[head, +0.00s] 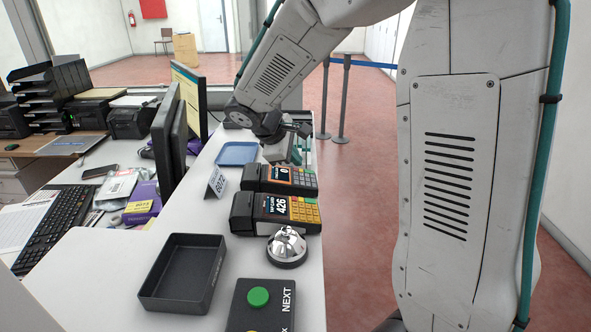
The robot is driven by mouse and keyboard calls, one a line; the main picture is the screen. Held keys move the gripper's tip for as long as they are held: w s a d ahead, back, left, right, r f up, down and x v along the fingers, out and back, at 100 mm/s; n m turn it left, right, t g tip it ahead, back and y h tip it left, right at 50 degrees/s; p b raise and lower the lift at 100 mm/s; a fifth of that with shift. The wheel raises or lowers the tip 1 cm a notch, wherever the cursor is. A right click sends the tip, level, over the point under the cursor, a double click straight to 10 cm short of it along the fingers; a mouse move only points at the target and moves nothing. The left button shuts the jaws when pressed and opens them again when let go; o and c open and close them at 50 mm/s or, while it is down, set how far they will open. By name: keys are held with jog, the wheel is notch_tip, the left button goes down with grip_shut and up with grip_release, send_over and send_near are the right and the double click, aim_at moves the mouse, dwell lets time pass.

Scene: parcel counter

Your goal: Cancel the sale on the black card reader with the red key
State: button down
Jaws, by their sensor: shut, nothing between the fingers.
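Two dark card readers stand on the white counter in the head view. The nearer card reader (276,213) has a lit screen reading 426 and a yellowish keypad. The farther card reader (281,180) has a screen reading 0 and a greyer keypad. Both have small coloured keys, too small for me to single out the red one surely. My gripper (302,130) is small and dark at the end of my arm, beyond both readers and above the counter. It is shut and empty, apart from both readers.
A silver bell (287,247) stands just before the nearer reader. A black tray (182,273), a box with a green button (258,297), a number sign (217,182) and a blue tray (238,153) share the counter. Monitors (171,140) rise at left.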

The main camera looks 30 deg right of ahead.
aim_at(299, 173)
jog(key=shift+r, duration=0.2)
jog(key=shift+r, duration=0.1)
jog(key=shift+s+d+r, duration=0.1)
jog(key=shift+d+r, duration=0.1)
jog(key=shift+r, duration=0.6)
jog(key=shift+s+d+r, duration=0.1)
jog(key=shift+d+r, duration=0.05)
jog(key=shift+r, duration=0.65)
jog(key=shift+s+d+r, duration=0.1)
jog(key=shift+d+r, duration=0.1)
jog(key=shift+r, duration=0.6)
jog(key=s, duration=0.1)
jog(key=s+a+f+m, duration=0.1)
jog(key=s+f+m+g, duration=0.1)
jog(key=shift+s+a+y, duration=0.15)
jog(key=shift+s+y, duration=0.2)
jog(key=shift+y, duration=0.05)
jog(key=s+a+r+m+y, duration=0.1)
jog(key=s+a+m+y, duration=0.2)
jog(key=s, duration=0.9)
jog(key=s+a+r+m+t+y, duration=0.1)
jog(key=s+a, duration=0.5)
jog(key=s, duration=0.6)
jog(key=shift+s+r+m+y, duration=0.35)
jog(key=shift+r+m+y, duration=0.1)
jog(key=shift+m+y, duration=0.8)
